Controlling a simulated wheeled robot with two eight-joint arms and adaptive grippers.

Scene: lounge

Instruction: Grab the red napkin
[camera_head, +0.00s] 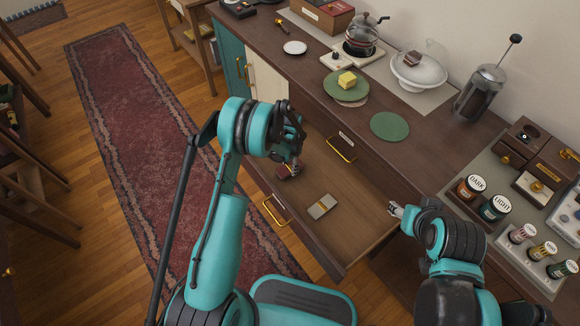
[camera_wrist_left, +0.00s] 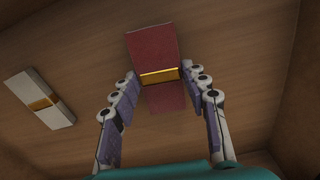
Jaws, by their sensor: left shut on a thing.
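The red napkin (camera_wrist_left: 155,50) is folded, with a gold band around its middle. It lies in the open wooden drawer (camera_head: 345,232); in the head view only part of the napkin (camera_head: 284,172) shows beneath my left gripper (camera_head: 291,168). In the left wrist view my left gripper (camera_wrist_left: 162,84) has its two fingers on either side of the napkin near the band and is shut on it. My right gripper (camera_head: 396,210) is beside the drawer's right end, small and partly hidden by its own wrist; its opening cannot be made out.
A pale napkin with a gold band (camera_head: 321,206) lies apart in the same drawer. The counter above holds a green plate with a yellow block (camera_head: 346,88), a green mat (camera_head: 389,126), a French press (camera_head: 480,92) and labelled jars (camera_head: 495,207). A red rug (camera_head: 130,110) covers the floor at left.

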